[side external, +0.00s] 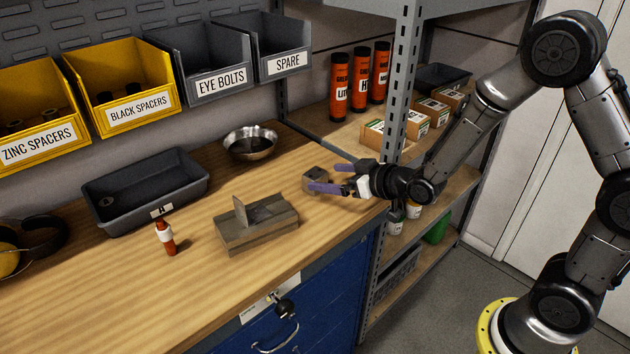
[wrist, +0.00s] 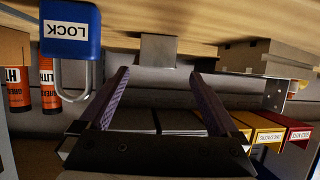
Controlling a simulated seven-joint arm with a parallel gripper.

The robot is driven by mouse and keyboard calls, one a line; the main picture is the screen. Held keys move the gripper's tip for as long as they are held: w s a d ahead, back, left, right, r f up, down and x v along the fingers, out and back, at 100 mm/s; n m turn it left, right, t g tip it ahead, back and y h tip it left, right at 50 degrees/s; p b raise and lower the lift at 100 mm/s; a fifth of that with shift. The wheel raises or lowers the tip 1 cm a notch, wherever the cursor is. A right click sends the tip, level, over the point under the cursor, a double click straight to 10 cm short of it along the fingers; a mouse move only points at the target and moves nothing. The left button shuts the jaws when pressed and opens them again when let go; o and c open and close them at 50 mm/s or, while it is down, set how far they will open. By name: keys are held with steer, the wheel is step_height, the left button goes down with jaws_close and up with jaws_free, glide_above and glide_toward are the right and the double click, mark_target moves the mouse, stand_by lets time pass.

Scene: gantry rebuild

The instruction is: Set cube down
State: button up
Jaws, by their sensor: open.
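A small grey cube (side external: 316,181) sits on the wooden bench top (side external: 190,285), near its right end. In the wrist view, which is upside down, the cube (wrist: 158,49) touches the wood and lies straight ahead of my fingers. My gripper (side external: 324,178) is open, low over the bench, with its two purple fingers spread at either side of the cube in the side view. In the wrist view my gripper (wrist: 160,76) shows clear gaps beside the cube, and the fingers do not grip it. How far the fingertips overlap the cube is unclear.
A grey-brown block with an upright plate (side external: 257,224) stands left of the cube. A shelf post (side external: 404,90) stands close to my arm. A blue padlock (wrist: 70,28) shows in the wrist view.

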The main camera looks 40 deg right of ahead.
mark_target(318, 175)
steer(key=shift+x, duration=2.95)
steer(key=shift+d, duration=0.2)
jaws_close()
